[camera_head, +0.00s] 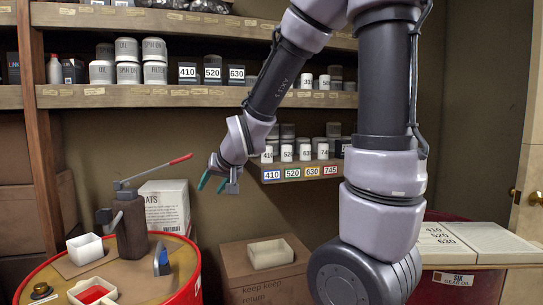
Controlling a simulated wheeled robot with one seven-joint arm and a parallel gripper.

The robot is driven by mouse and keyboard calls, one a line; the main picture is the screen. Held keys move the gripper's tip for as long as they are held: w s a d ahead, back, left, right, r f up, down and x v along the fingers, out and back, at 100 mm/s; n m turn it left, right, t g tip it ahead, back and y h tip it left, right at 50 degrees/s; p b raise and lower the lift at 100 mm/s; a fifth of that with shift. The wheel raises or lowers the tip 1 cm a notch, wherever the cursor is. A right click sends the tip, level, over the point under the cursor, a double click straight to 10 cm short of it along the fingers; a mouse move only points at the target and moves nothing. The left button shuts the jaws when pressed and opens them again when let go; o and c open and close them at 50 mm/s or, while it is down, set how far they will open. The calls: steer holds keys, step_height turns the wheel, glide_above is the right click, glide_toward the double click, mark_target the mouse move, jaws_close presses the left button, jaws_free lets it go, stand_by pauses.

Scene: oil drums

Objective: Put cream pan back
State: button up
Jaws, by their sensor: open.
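A cream, block-shaped pan (270,251) rests on top of a brown cardboard box (262,285) marked "keep keep return", at lower centre. A small white square pan (85,249) sits on the red drum's top at the left. Another white pan (92,293) with red contents is at the drum's front, cut off by the picture's bottom edge. My gripper (212,184), with teal fingertips, is open and empty. It hangs in the air between drum and shelves, up and left of the cream pan in the picture, touching nothing I can see.
The red drum (188,290) carries a hand press (133,225) with a red-handled lever and a small blue-and-grey tool (161,260). Wooden shelves (140,97) hold cans and numbered jars. My arm hides part of the right side.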

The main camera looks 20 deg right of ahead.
steer(key=s+d+r+m+g, duration=0.1)
steer(key=s+d+r, duration=0.4)
steer(key=s, duration=0.4)
steer(key=s+d+r+m+g, duration=0.1)
steer(key=s+d+r, duration=0.3)
steer(key=s, duration=0.5)
steer(key=shift+s+d+r+m+h, duration=0.3)
steer(key=shift+d+r+h, duration=0.1)
steer(key=shift+r, duration=0.4)
steer(key=shift+w, duration=0.1)
